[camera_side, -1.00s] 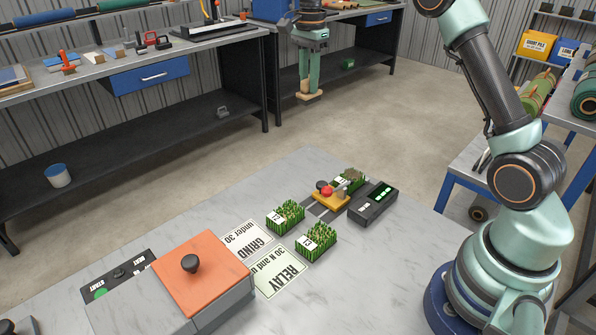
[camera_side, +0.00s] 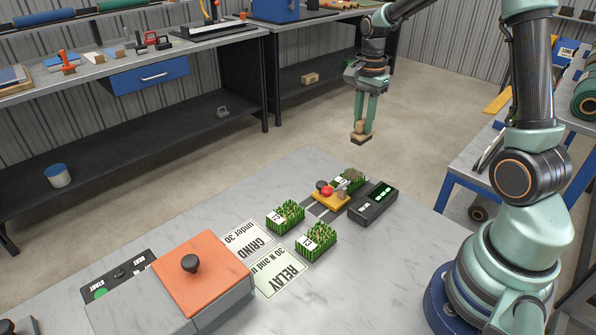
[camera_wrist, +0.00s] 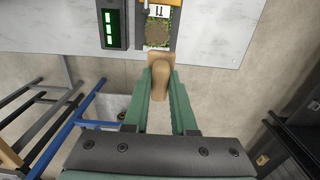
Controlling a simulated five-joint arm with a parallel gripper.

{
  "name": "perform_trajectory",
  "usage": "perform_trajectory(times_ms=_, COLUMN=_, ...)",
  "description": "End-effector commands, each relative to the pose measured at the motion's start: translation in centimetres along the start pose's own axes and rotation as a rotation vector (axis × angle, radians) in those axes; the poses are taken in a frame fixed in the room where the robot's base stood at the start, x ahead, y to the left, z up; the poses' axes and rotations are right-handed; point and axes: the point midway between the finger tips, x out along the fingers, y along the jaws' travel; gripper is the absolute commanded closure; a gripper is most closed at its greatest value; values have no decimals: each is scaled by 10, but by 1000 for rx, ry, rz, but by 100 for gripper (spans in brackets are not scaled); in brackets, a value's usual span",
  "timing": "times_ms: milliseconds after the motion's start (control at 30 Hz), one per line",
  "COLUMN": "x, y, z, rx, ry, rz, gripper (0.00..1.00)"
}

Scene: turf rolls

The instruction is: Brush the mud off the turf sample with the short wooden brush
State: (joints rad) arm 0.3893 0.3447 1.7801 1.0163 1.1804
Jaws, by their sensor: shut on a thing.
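My gripper (camera_side: 365,112) is shut on the short wooden brush (camera_side: 361,137), which hangs upright with its wide head down. In the wrist view the brush (camera_wrist: 159,85) sits between the green fingers near the table edge. The turf sample (camera_side: 352,178) with brown mud on its top stands at the far end of the grey worktable (camera_side: 325,172). It carries a white label and shows in the wrist view (camera_wrist: 158,31) just ahead of the brush. The brush is apart from the turf.
A yellow fixture with a red knob (camera_side: 327,192) stands close beside the turf, and a black display box (camera_side: 373,204) on its other side. Two more turf samples (camera_side: 285,215) (camera_side: 317,240) stand nearer. An orange-topped box (camera_side: 200,275) is at the front.

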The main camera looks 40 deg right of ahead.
Motion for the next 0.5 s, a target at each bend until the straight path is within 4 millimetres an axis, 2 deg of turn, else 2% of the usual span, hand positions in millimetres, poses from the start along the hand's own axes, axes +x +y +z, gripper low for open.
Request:
perform_trajectory(times_ms=267, x=10, y=7, z=-1, rx=0, ry=0, rz=1, gripper=100)
perform_trajectory(times_ms=500, x=30, y=8, z=0, rx=0, ry=-1, rz=3, gripper=100)
